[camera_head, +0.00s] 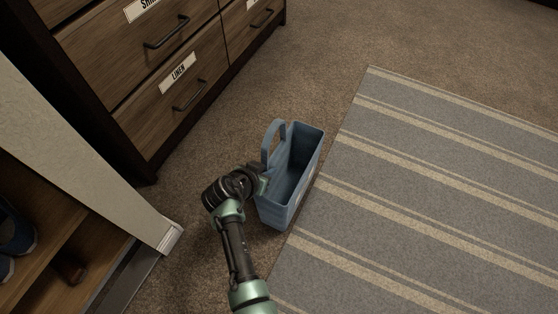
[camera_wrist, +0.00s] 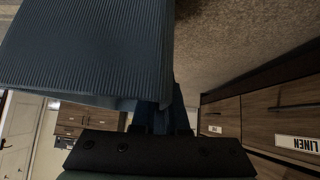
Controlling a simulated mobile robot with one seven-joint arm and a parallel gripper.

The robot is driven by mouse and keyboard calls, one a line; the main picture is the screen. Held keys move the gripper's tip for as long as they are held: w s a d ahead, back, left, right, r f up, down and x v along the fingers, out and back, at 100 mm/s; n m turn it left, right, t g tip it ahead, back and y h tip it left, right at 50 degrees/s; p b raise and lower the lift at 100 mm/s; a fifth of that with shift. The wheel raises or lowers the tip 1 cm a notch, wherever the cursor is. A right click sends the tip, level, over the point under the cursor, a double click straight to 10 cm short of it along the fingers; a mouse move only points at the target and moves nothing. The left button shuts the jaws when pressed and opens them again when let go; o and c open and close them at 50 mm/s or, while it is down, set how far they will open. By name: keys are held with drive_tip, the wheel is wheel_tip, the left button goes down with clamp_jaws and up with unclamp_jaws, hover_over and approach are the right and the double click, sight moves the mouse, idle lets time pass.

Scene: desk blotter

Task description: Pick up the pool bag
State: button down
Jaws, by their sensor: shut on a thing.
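The pool bag (camera_head: 311,148) is a blue-grey, open-topped, box-shaped bag with a raised loop handle (camera_head: 270,141) on its left side. It stands roughly upright beside the striped rug's left edge; I cannot tell whether its base touches the floor. My gripper (camera_head: 264,181) is at the bag's left side, near the handle's lower end, and is shut on the bag. In the wrist view the bag's ribbed blue side (camera_wrist: 90,50) fills the upper left, and blue material reaches down to my gripper (camera_wrist: 163,122). The fingertips are mostly hidden there.
A grey rug with beige stripes (camera_head: 430,180) lies right of the bag. A wooden drawer unit (camera_head: 150,80) with labels stands at upper left. A pale wall end (camera_head: 165,235) and a wooden shelf (camera_head: 60,235) with shoes are at left. Carpet behind the bag is clear.

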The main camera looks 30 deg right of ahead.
sight(264, 150)
wheel_tip(264, 150, up, 10)
drive_tip(key=p, duration=0.7)
idle(0.7)
drive_tip(key=s+a+r+n+t+y+p, duration=0.1)
drive_tip(key=s+a+r+n+y+p, duration=0.1)
drive_tip(key=a+r+n+p, duration=0.45)
drive_tip(key=s+a+r+n+t+y+p, duration=0.1)
drive_tip(key=s+a+r+t+y+p, duration=0.25)
drive_tip(key=r, duration=0.65)
drive_tip(key=s+a+r+n+g+y+p, duration=0.1)
drive_tip(key=a+r+n+y+p, duration=0.1)
drive_tip(key=a+r+n+p, duration=0.35)
drive_tip(key=s+r+p, duration=0.2)
drive_tip(key=r+p, duration=1)
drive_tip(key=p, duration=0.1)
drive_tip(key=s+r+m+p, duration=0.1)
drive_tip(key=s+r+p, duration=0.2)
drive_tip(key=r+p, duration=0.9)
drive_tip(key=s+r+m+p, duration=0.1)
drive_tip(key=s+r+p, duration=0.1)
drive_tip(key=r+p, duration=1)
drive_tip(key=shift+s+p, duration=0.3)
drive_tip(key=shift+p, duration=0.55)
drive_tip(key=shift+d+f, duration=0.1)
